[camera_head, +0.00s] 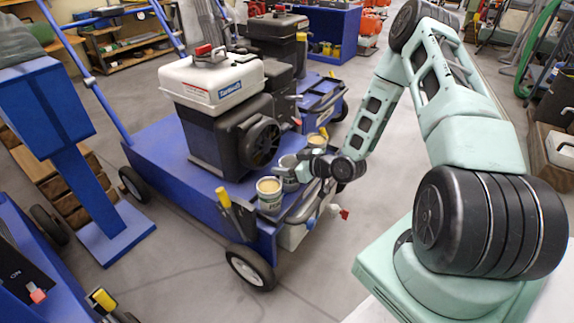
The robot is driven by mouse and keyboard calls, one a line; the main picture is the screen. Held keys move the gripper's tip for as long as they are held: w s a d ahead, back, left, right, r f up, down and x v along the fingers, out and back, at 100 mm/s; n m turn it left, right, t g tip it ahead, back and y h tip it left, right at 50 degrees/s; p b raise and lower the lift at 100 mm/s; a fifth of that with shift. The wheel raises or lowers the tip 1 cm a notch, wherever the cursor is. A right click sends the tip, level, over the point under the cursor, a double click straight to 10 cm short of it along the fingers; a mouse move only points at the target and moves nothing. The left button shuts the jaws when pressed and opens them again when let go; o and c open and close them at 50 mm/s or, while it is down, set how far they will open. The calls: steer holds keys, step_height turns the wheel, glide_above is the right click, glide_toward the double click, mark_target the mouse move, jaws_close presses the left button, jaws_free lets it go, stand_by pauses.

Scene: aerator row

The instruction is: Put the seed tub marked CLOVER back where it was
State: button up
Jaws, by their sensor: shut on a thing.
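Small tubs with pale tops stand along the right edge of the blue aerator deck (165,150). The nearest tub (270,195) has a cream top and a label too small to read. Another tub (317,142) with a yellowish top shows farther back, partly hidden by my gripper. My gripper (297,170) reaches in from the right, low over the deck edge between these two tubs. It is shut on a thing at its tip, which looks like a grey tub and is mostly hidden. I cannot tell which tub reads CLOVER.
The aerator's black engine with a white tank (212,82) stands left of my gripper. A yellow-topped lever (224,200) rises near the front tub. A white box (294,232) hangs below the deck edge. A blue stand (75,150) is at left. Open floor lies right of the deck.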

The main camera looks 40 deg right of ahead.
steer(key=o, duration=1.1)
steer(key=shift+f, duration=0.1)
steer(key=shift+c, duration=0.2)
